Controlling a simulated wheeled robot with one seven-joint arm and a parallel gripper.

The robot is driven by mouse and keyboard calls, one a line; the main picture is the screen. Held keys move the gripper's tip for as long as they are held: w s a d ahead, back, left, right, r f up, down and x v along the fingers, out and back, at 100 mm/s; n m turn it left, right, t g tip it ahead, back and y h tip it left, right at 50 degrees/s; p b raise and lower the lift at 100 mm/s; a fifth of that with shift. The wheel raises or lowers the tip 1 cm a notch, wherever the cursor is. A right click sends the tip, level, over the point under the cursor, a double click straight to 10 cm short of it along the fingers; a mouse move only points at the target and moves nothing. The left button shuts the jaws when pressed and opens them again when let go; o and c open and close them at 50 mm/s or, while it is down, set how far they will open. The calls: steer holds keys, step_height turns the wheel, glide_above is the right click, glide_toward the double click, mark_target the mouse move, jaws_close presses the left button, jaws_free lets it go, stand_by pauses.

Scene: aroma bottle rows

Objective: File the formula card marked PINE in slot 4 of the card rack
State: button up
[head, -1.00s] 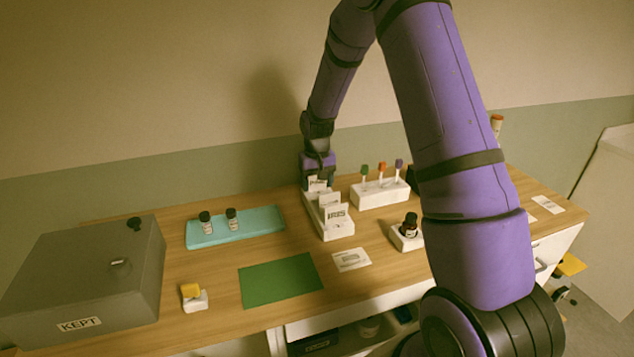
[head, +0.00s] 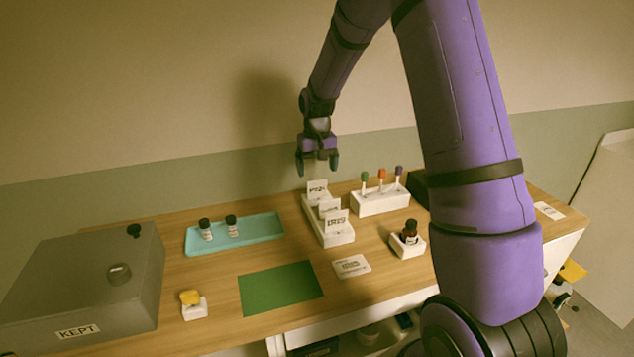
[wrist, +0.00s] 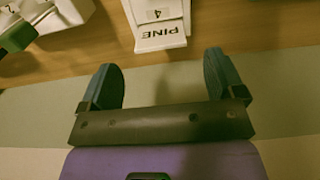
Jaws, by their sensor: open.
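The white PINE card (wrist: 160,36) stands in the rearmost slot of the white card rack (head: 338,239). A label reading 4 (wrist: 157,12) is right by it in the wrist view. The card also shows in the head view (head: 317,191), standing nearly upright. My gripper (head: 317,167) is open and empty above the back end of the rack, clear of the card. In the wrist view the parted fingers (wrist: 162,68) have only empty space between them. The card's lower edge is hidden in the slot.
Other cards stand in the rack, one at the front (head: 337,220). A white holder with coloured-top sticks (head: 380,202) is close on the right. A bottle in a white stand (head: 409,238), a flat card (head: 351,266), a green mat (head: 280,288) and a teal tray (head: 262,231) are around it.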

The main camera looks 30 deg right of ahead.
steer(key=s+a+r+n+t, duration=0.1)
steer(key=s+a+r, duration=0.2)
steer(key=s+r, duration=0.6)
steer(key=s+a+r+t, duration=0.25)
steer(key=s+r, duration=0.45)
steer(key=r, duration=0.5)
steer(key=s+a+r+t, duration=0.1)
steer(key=s, duration=0.8)
steer(key=s+a+r+n, duration=0.1)
steer(key=s+a, duration=0.1)
steer(key=s, duration=0.8)
steer(key=shift+s+a+t, duration=0.25)
steer(key=shift+t, duration=0.1)
